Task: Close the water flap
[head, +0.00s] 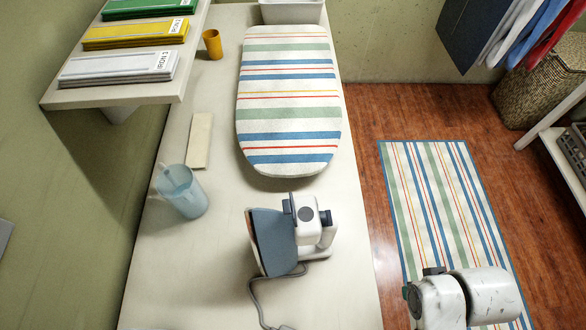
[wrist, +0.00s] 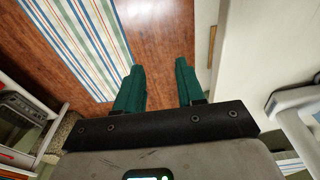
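A white and blue-grey iron (head: 301,234) stands on the light table, with its blue-grey plate side toward the left. Small dark parts show near its top, but I cannot tell which is the water flap or whether it is open. My gripper (wrist: 160,85) shows in the wrist view with two green fingers spread apart and nothing between them. It is over the floor side, away from the iron. In the head view my arm is at the lower right, off the table and right of the iron.
A striped ironing board (head: 289,100) lies behind the iron. A blue translucent jug (head: 182,191) stands to the left, near a pale flat strip (head: 200,140). An orange cup (head: 213,44) is farther back. The iron's grey cord (head: 256,297) runs toward the front. A shelf (head: 112,98) overhangs the left.

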